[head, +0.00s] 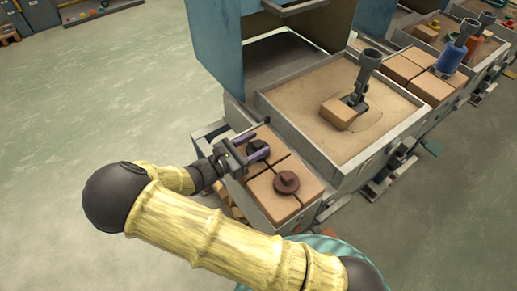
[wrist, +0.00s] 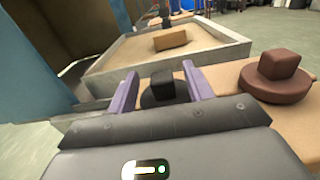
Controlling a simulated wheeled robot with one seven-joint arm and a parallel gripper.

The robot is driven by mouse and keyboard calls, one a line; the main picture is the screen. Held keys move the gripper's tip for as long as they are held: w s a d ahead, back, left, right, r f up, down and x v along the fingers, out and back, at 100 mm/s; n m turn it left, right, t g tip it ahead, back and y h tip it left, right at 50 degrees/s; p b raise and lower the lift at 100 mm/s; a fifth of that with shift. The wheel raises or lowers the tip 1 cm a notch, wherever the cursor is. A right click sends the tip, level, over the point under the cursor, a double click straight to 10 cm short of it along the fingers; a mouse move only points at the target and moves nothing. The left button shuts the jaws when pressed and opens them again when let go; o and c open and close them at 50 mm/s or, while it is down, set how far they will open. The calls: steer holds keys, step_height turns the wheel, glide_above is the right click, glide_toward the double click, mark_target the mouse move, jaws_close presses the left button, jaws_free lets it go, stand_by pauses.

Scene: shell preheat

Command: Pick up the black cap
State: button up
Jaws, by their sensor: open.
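The black cap (wrist: 162,88) is a dark round disc with a block-shaped knob on top. It sits on a tan block in the wrist view, between the fingers of my gripper (wrist: 146,92). In the head view the black cap (head: 259,146) shows partly behind my gripper (head: 250,152). My gripper is open, with its purple fingers on either side of the cap's knob. I cannot tell whether the fingers touch it. The near part of the cap is hidden by the gripper body in the wrist view.
A brown cap (head: 286,182) with a square knob sits on the neighbouring tan block; it also shows in the wrist view (wrist: 277,78). A sand-filled tray (head: 298,140) stands behind, holding a tan block (head: 338,114) and a grey upright part (head: 365,75). A blue-green cabinet (head: 222,45) rises behind the blocks.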

steer(key=x, duration=0.3)
steer(key=shift+d, duration=0.1)
stand_by(0.3)
steer(key=c, duration=1.1)
steer(key=shift+o, duration=0.2)
step_height(320, 180, up, 10)
steer(key=p, duration=0.2)
steer(key=shift+f, duration=0.1)
